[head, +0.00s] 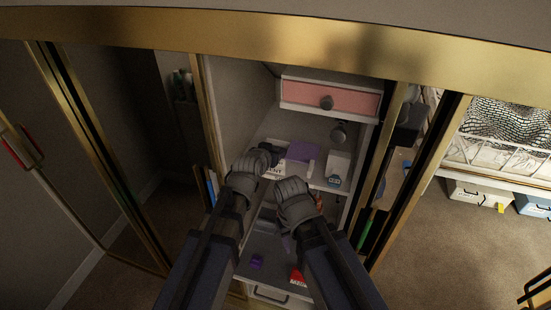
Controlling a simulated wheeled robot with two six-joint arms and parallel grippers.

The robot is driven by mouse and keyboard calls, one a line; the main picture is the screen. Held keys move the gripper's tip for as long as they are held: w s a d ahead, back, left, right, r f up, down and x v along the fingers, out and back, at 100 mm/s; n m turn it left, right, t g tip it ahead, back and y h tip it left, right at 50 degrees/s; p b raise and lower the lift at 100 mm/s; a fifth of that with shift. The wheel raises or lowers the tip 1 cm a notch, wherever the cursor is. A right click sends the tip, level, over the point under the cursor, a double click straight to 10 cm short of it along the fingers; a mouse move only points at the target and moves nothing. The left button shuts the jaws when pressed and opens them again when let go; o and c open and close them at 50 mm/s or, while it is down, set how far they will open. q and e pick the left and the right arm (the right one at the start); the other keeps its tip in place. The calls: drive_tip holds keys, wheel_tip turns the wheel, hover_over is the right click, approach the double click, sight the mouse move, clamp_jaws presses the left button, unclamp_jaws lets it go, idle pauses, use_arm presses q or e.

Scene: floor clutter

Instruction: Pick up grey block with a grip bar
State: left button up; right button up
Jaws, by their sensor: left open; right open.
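I cannot clearly pick out a grey block with a grip bar; it may be hidden behind my grippers or be too small and dark to tell. My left gripper (264,155) is open at the front of the cabinet, near a white item with dark lettering. My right gripper (288,187) is open, lower and to the right of the left one. My two arms and hands cover much of the middle of the cabinet.
The cabinet has a pink-fronted drawer (330,97) with a round knob. A purple item (302,151) and a white box (339,166) are on the shelf below. A red item (297,276) lies lower down. Gold frames (210,130) border the opening. Carpet (450,250) is open at right.

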use_arm(q)
drive_tip(key=shift+w+d+f, duration=0.15)
drive_tip(key=shift+w+f, duration=0.05)
drive_tip(key=shift+w, duration=0.15)
drive_tip(key=shift+s+r, duration=0.1)
drive_tip(key=c, duration=1)
drive_tip(key=shift+r, duration=0.15)
wheel_tip(320, 180, up, 10)
drive_tip(key=p, duration=1)
